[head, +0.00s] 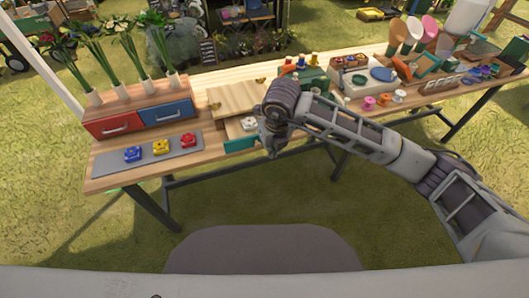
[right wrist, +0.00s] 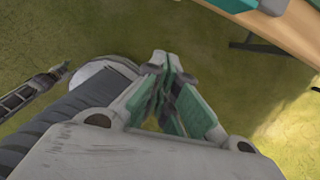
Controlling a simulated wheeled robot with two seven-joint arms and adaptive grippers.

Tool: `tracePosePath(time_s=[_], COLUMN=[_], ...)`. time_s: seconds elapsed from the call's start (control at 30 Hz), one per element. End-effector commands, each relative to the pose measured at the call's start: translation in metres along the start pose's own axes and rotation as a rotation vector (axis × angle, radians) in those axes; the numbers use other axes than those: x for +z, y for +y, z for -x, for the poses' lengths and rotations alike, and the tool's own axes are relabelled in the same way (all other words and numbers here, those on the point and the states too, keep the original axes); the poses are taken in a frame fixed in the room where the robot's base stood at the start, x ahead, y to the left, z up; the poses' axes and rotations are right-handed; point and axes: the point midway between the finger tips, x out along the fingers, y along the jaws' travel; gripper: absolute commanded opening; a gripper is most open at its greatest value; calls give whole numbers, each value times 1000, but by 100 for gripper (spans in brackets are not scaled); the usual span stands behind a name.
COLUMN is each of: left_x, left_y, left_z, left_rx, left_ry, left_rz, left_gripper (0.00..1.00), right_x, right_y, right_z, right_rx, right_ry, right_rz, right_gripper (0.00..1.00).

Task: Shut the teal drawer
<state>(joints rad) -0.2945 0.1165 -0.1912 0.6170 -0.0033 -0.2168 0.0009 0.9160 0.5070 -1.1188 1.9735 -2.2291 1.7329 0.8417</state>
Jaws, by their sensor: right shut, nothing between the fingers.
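The teal drawer (head: 239,144) is pulled partly out from under a pale wooden box (head: 235,97) on the table. Something white shows inside the drawer. My right gripper (head: 271,150) is just right of and in front of the drawer's teal front, pointing down; whether it touches cannot be told. The right arm covers the drawer's right part. In the right wrist view, my right gripper (right wrist: 166,66) is shut and empty, with a teal piece (right wrist: 237,4), likely the drawer front, at the top edge. An arm at far left there looks like my left one; its gripper (right wrist: 60,70) is too small to read.
A box with a red drawer (head: 113,124) and a blue drawer (head: 166,112) stands left, with vases on top. A grey mat (head: 113,164) holds red, yellow and blue pieces. Spools and crates fill the table's right side. Grass in front of the table is clear.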

Motion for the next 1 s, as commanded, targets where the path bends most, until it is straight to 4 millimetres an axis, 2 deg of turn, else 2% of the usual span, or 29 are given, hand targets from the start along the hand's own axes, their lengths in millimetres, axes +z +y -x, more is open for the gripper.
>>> tracePosePath(time_s=[0.17,0.53,0.77,1.0], left_x=[-4,-20,-16,-2], left_y=[-1,-6,-5,0], left_z=[0,0,0,3], left_rx=[-1,-6,-5,1], left_ry=[5,24,19,3], left_rz=[0,1,1,1], left_gripper=[43,43,43,43], right_x=[9,9,9,10], right_y=[0,0,1,1], right_z=[1,1,-5,-27], right_rx=[-2,3,4,3], right_ry=[-42,-43,-41,-41], right_rz=[-16,-23,-24,-24], right_gripper=[0,0,0,0])
